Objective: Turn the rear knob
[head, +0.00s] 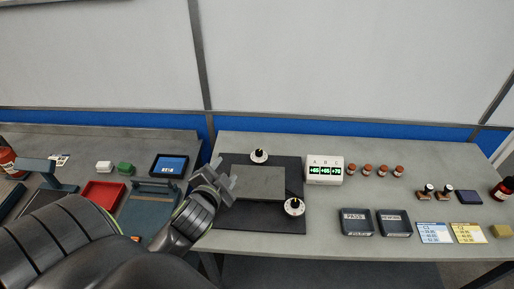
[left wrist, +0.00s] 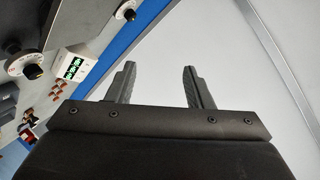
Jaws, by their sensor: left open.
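The rear knob (head: 259,155) is a white dial with a black grip, at the back edge of a dark plate (head: 230,222) on the bench. A similar front knob (head: 294,206) sits at the plate's right side. My left gripper (head: 225,179) is open and empty, over the left part of the plate, to the left of and nearer than the rear knob, apart from it. In the left wrist view, the open fingers (left wrist: 157,85) have only wall between them. My right gripper is not in view.
A grey block (head: 262,182) lies between the knobs. A display (head: 325,170) with green readings stands right of the rear knob, followed by several red-capped bottles (head: 367,170). Two dark trays (head: 357,234) lie at front right. A tablet (head: 170,165) stands on the left bench.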

